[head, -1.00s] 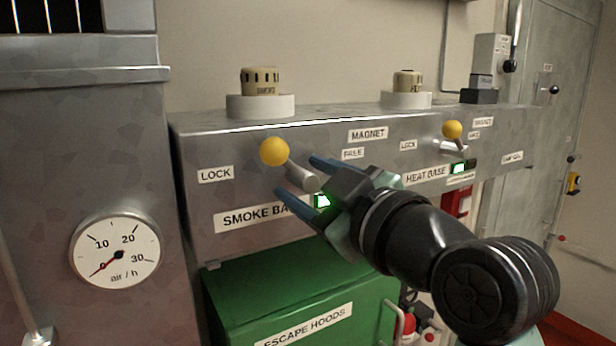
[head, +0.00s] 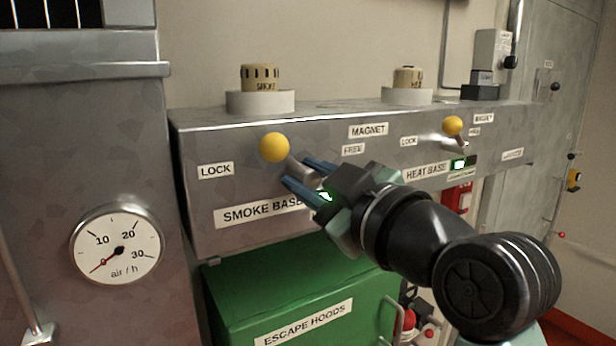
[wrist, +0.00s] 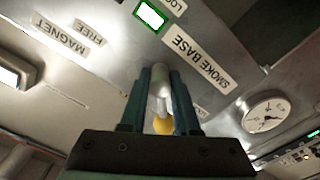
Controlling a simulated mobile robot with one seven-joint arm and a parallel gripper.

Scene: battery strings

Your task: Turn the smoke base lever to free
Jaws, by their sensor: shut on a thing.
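The smoke base lever has a yellow ball knob (head: 274,147) and a short grey shaft (head: 302,172) on the front of the metal box. Its knob points up and left, toward the LOCK label (head: 216,170); the FREE label (head: 353,149) is to its right. My gripper (head: 302,174) is shut on the lever's shaft, with blue fingers on both sides. In the wrist view the lever shaft (wrist: 160,80) sits between the fingers (wrist: 160,98), and the yellow knob (wrist: 162,125) shows beyond, partly hidden by my gripper. The smoke detector (head: 260,78) sits in its white base on top.
The SMOKE BASE label (head: 260,211) is below the lever, beside a lit green window (wrist: 151,14). The heat base lever (head: 453,126) is farther right. A green escape hoods box (head: 290,300) stands below. A gauge (head: 117,246) is on the left cabinet.

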